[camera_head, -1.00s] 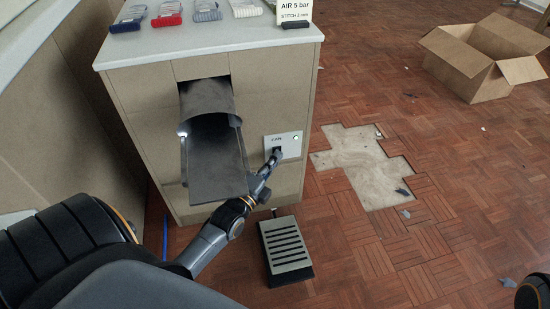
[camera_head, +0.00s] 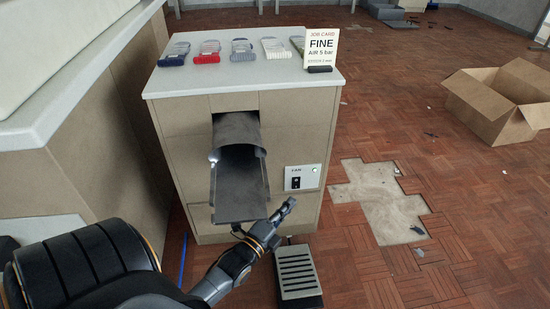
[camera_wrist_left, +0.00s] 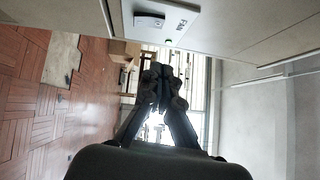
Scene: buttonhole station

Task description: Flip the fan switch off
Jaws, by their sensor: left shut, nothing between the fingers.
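The fan switch panel (camera_head: 311,183) is a white plate on the front of the tan cabinet. It carries a "FAN" label, a black switch (camera_head: 296,183) and a lit green lamp (camera_head: 315,170). I cannot tell clearly which way the switch is tipped. My left gripper (camera_head: 288,204) is shut and empty, just below the panel and apart from the switch. In the left wrist view the closed fingers (camera_wrist_left: 160,80) are in the middle, and the panel (camera_wrist_left: 180,20) shows upside down above them. My right gripper is not in view.
A dark metal chute (camera_head: 240,185) sticks out of the cabinet left of the panel. A grey foot pedal (camera_head: 298,272) lies on the floor below. The cabinet top (camera_head: 210,80) holds several folded cloths and a job card (camera_head: 321,45). An open cardboard box (camera_head: 500,100) stands at right.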

